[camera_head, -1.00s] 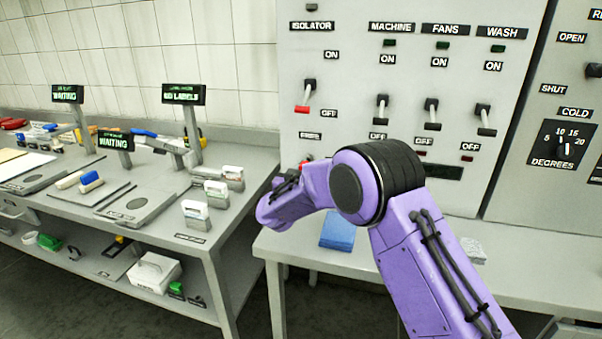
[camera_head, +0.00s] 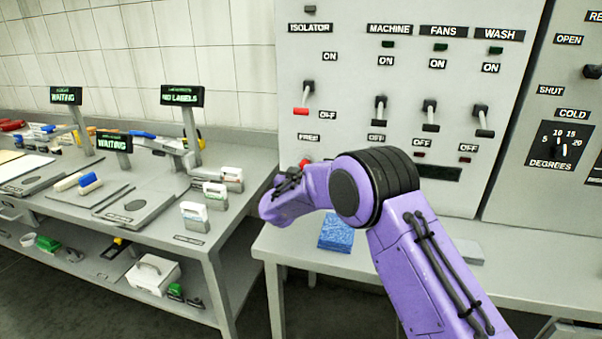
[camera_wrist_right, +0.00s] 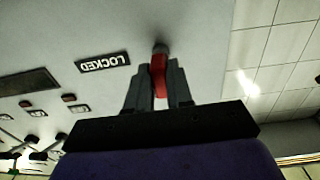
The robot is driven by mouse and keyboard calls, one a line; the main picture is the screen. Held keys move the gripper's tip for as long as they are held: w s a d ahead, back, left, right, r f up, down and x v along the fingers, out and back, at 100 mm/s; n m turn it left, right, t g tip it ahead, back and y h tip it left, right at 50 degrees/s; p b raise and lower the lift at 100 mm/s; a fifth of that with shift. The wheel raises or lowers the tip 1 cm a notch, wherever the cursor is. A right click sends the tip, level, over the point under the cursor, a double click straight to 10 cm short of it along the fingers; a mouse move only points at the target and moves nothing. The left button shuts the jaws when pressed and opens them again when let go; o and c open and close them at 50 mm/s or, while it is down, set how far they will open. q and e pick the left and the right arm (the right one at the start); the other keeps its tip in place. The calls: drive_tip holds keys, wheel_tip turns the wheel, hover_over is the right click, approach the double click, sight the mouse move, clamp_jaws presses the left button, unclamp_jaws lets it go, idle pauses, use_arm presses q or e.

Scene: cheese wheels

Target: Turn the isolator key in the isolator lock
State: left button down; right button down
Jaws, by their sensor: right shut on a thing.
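The red isolator key (camera_wrist_right: 158,80) shows between the fingers of my right gripper (camera_wrist_right: 159,68) in the right wrist view. Its far end meets a round grey lock (camera_wrist_right: 160,48) on the panel. My right gripper is shut on the key. A LOCKED label (camera_wrist_right: 103,63) is beside the lock and appears upside down. In the head view a bit of red (camera_head: 305,162) shows below the FREE label (camera_head: 308,138), just past my right wrist. My purple arm hides most of the gripper and the lock there. My left gripper is out of view.
A blue sponge-like block (camera_head: 336,233) lies on the bench (camera_head: 400,262) below. A cluttered side table (camera_head: 150,232) stands at left.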

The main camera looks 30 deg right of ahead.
drive_tip(key=shift+w+d, duration=0.35)
drive_tip(key=shift+d, duration=0.05)
drive_tip(key=c, duration=0.9)
unclamp_jaws()
drive_tip(key=shift+c, duration=0.2)
drive_tip(key=b+v, duration=0.2)
drive_tip(key=v, duration=0.8)
drive_tip(key=shift+s+a, duration=0.2)
